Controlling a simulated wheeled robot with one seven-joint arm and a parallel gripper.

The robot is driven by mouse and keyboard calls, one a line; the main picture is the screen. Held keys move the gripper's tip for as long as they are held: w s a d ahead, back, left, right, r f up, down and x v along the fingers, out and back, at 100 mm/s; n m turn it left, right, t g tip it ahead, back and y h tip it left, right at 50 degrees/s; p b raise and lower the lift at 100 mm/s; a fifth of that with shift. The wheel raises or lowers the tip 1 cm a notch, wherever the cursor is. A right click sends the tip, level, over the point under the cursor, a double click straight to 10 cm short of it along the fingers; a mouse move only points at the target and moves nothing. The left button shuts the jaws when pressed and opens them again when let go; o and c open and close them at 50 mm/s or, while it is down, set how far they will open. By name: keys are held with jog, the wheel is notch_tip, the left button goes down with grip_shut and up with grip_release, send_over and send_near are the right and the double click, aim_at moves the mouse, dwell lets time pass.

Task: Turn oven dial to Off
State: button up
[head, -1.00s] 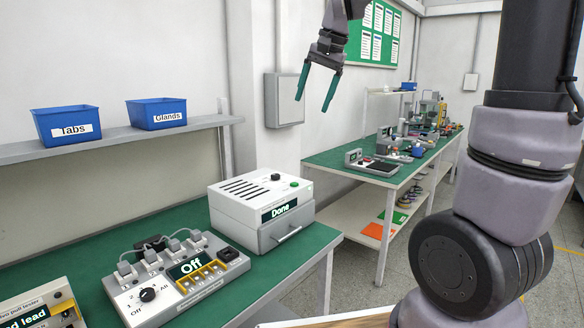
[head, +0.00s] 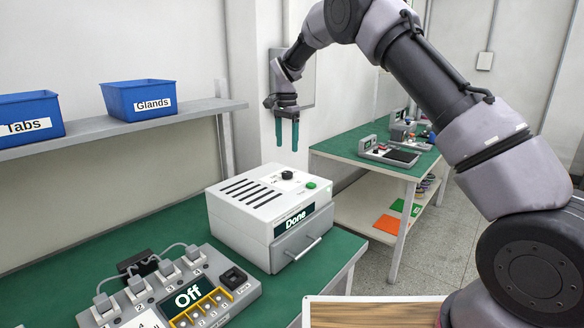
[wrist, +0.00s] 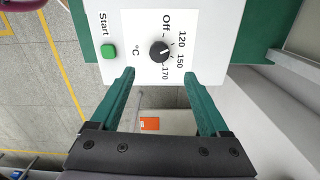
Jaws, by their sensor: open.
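The oven (head: 262,220) is a white and grey box on the green bench, with a lit "Done" display on its front. Its black dial (head: 287,175) sits on the top face near the green start button (head: 311,185). In the wrist view the dial appears just beyond the gap between the fingertips (wrist: 159,74).
A grey tester with an "Off" display (head: 188,296) and cables stands left of the oven. Blue bins marked Tabs (head: 28,118) and Glands (head: 140,98) sit on the wall shelf (head: 100,135). A second green bench (head: 340,150) stands behind. A wood-topped surface (head: 375,313) is in front.

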aim_at(287, 173)
notch_tip(287, 173, down, 10)
jog(key=shift+f, duration=0.1)
dwell(0.4)
grip_shut()
jog(key=shift+n, duration=0.4)
jog(key=n, duration=0.8)
jog(key=shift+n, duration=0.7)
